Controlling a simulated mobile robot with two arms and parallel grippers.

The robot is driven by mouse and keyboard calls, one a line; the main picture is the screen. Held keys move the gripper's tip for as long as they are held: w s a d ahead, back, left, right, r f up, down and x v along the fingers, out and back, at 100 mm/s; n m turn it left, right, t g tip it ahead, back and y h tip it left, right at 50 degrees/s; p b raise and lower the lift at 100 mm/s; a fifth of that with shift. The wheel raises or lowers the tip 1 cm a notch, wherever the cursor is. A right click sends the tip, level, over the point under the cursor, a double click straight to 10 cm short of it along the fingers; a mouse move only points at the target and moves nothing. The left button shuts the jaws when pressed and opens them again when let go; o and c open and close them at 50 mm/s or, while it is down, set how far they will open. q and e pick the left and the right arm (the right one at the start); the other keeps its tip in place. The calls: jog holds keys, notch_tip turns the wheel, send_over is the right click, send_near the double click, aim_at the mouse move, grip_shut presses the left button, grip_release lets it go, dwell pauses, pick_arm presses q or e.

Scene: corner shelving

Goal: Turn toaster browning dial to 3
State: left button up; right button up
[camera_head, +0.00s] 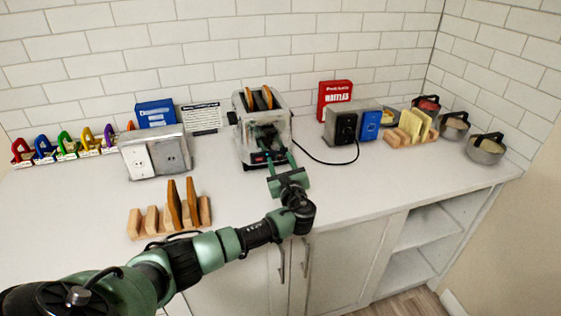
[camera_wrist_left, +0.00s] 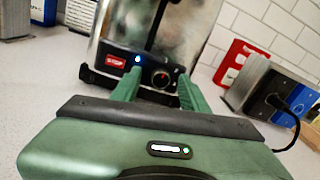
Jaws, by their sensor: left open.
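The metal toaster (camera_head: 243,130) stands at the back middle of the counter with two slices of toast (camera_head: 259,98) in its top slots. In the left wrist view its front panel shows a red label (camera_wrist_left: 115,61), a lit blue light (camera_wrist_left: 138,58) and the round dark browning dial (camera_wrist_left: 161,79). My left gripper (camera_head: 278,161) is at the toaster's front. In the left wrist view its two green fingers (camera_wrist_left: 157,90) are open, one on each side of the dial in the picture. I cannot tell whether they touch it. The dial's number marks are too small to read. My right gripper is out of view.
A wooden toast rack (camera_head: 150,224) stands at the front left, a metal outlet box (camera_head: 155,152) behind it. Right of the toaster are a black-fronted outlet box (camera_head: 341,126), a red waffles box (camera_head: 335,91), another rack (camera_head: 403,136) and lidded bowls (camera_head: 486,149). A black cord (camera_head: 322,161) lies between.

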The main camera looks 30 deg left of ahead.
pick_arm(q)
jog(key=shift+r, duration=0.1)
grip_shut()
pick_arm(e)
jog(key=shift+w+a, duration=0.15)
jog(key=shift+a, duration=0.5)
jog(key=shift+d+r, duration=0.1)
